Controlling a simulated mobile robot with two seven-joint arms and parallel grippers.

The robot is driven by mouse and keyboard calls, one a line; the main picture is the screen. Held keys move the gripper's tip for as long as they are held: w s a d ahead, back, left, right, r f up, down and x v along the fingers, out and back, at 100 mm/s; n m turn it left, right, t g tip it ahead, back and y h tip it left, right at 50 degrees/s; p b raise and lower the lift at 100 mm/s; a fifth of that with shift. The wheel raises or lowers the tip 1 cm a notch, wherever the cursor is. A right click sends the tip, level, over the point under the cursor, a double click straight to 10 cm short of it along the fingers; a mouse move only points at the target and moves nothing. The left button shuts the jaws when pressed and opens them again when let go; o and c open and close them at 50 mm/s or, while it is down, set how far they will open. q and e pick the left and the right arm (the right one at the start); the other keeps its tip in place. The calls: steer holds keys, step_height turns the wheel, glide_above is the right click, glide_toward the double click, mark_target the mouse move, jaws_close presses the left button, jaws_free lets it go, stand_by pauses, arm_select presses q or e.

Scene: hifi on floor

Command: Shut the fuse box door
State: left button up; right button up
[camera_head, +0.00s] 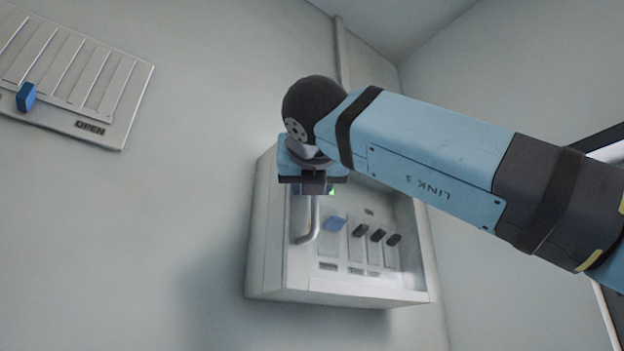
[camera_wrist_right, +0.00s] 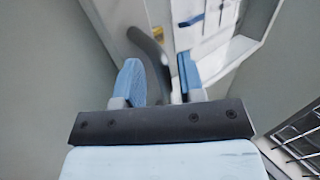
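The pale fuse box (camera_head: 350,295) is fixed to the wall, and its front shows an open recess with switches. A curved metal handle (camera_head: 312,225) stands at the left of the recess. I cannot tell clearly where the door panel lies. My right gripper (camera_head: 314,184) is at the handle's upper end and partly hides it. In the right wrist view the fingers of my right gripper (camera_wrist_right: 160,82) are apart, with the grey handle (camera_wrist_right: 148,45) showing between and beyond them. I cannot tell whether they touch it. My left gripper is out of view.
Inside the box are a blue switch (camera_head: 335,223) and several dark switches (camera_head: 377,235). A wall panel (camera_head: 75,75) with a blue slider (camera_head: 26,97) and the word OPEN is at upper left. A conduit (camera_head: 342,55) rises above the box.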

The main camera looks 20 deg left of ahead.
arm_select(q)
steer(key=b, duration=0.1)
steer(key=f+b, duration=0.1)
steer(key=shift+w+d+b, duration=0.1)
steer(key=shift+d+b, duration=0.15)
steer(key=shift+b, duration=0.05)
arm_select(e)
steer(key=v, duration=1.3)
steer(key=shift+s+d, duration=0.25)
steer(key=shift+s, duration=0.05)
